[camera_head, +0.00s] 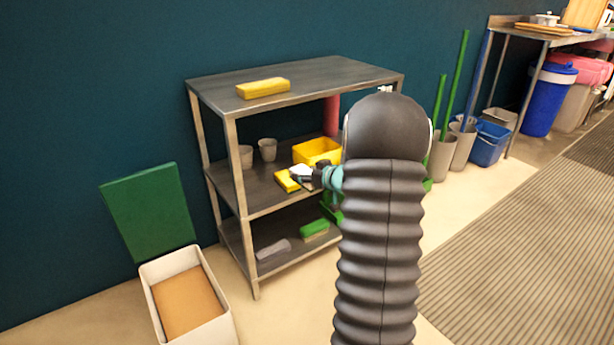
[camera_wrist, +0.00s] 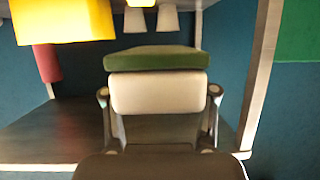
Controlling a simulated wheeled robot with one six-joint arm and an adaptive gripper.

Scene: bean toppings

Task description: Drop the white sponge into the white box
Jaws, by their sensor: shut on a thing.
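My gripper (camera_head: 312,178) is at the middle shelf of the metal rack, shut on the white sponge (camera_head: 300,170). In the wrist view, the sponge (camera_wrist: 158,93) is pale with a green layer along one side, and the fingers of my gripper (camera_wrist: 159,100) grip its two ends. The white box (camera_head: 150,300) stands on the floor at the lower left, well apart from my gripper. It is open at the top, with a brown-orange surface inside. A green lid-like panel (camera_head: 148,210) stands tilted behind it.
The metal rack (camera_head: 330,75) bears a yellow block on top. Its middle shelf holds a yellow bin (camera_head: 318,150), a yellow sponge (camera_head: 286,181) and two grey cups. Grey and green items lie on the bottom shelf. Floor shows between rack and white box.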

